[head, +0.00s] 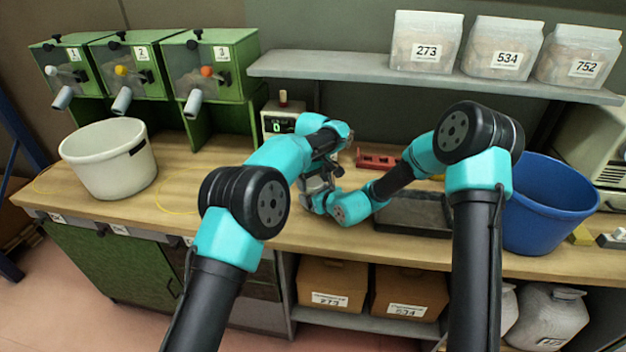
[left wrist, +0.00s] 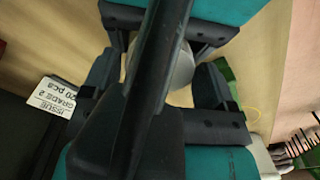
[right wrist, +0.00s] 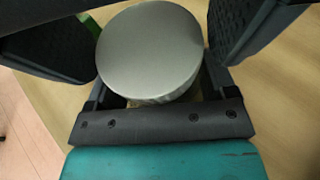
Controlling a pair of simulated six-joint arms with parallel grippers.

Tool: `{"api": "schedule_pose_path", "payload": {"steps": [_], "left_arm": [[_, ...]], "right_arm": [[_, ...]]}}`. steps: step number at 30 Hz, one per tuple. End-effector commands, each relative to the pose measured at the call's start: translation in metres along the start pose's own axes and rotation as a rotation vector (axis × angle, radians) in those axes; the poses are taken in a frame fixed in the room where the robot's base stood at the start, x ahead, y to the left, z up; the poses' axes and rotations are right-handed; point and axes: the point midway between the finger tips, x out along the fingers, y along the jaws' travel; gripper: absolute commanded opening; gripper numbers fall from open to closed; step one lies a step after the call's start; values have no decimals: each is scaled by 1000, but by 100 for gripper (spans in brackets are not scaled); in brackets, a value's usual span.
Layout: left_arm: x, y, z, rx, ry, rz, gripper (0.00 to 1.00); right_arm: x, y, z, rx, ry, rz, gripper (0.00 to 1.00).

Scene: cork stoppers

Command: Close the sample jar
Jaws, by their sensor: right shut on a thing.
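The sample jar is mostly hidden by my grippers in the head view. Its round, brushed-metal lid (right wrist: 150,50) shows from above in the right wrist view, lying flat on the jar. Part of the lid also shows in the left wrist view (left wrist: 182,68), behind a dark bar. My right gripper (head: 327,204) is shut on the jar below the lid, its palm at the bottom of the right wrist view. My left gripper (head: 316,188) is around the lid, its fingers apart, with a small gap on the right side in the right wrist view.
A balance (head: 280,122) reading 0 stands behind my left arm. A red rack (head: 376,161) and dark tray (head: 412,226) lie to the right. A white bucket (head: 88,170) and blue bin (head: 548,215) flank the bench (head: 150,205). A shelf (head: 350,68) overhangs the back.

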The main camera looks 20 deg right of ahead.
Motion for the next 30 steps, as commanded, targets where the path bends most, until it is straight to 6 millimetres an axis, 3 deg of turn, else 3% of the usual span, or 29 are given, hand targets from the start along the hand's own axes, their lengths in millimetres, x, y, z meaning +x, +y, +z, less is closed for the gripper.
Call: {"api": "schedule_pose_path", "payload": {"steps": [2,12,13,18,21,30], "left_arm": [[0,0,0,0,0,0,72],[0,0,0,0,0,0,39],[0,0,0,0,0,0,67],[0,0,0,0,0,0,84],[0,0,0,0,0,0,92],[-4,0,0,0,1,1,92]], "right_arm": [[0,0,0,0,0,0,11],[0,0,0,0,0,0,11],[0,0,0,0,0,0,11],[0,0,0,0,0,0,11],[0,0,0,0,0,0,11],[0,0,0,0,0,0,11]]}}
